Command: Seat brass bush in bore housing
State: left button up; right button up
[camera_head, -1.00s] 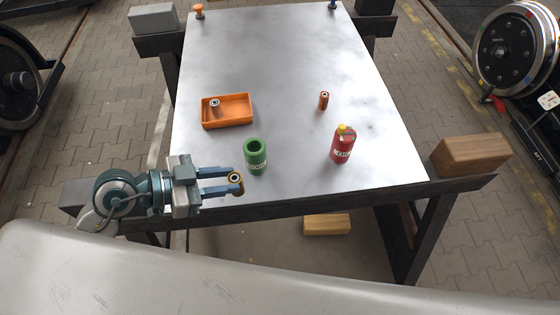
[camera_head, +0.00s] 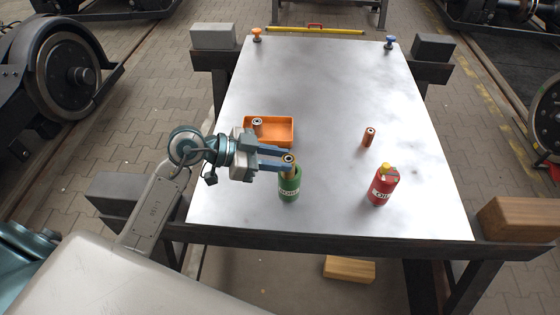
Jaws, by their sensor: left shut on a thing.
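The brass bush (camera_head: 288,160) is between the fingers of my left gripper (camera_head: 287,160), which is shut on it. My right gripper is not in view.
An orange tray (camera_head: 284,131) holding a small cylinder (camera_head: 257,124) is behind the gripper. A copper-coloured cylinder (camera_head: 369,137) and a red oil bottle (camera_head: 383,184) stand to the right on the metal table (camera_head: 330,90). Orange (camera_head: 257,35) and blue (camera_head: 390,42) knobs stand at the far corners.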

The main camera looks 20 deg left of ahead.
pick_arm(q)
jog(key=shift+w, duration=0.7)
jog(key=f, duration=0.3)
jog(key=shift+w+f, duration=0.1)
jog(key=shift+w, duration=0.1)
jog(key=shift+f, duration=0.25)
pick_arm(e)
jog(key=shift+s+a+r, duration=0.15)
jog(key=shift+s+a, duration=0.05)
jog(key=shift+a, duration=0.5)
pick_arm(q)
jog(key=shift+f, duration=0.1)
jog(key=o, duration=1)
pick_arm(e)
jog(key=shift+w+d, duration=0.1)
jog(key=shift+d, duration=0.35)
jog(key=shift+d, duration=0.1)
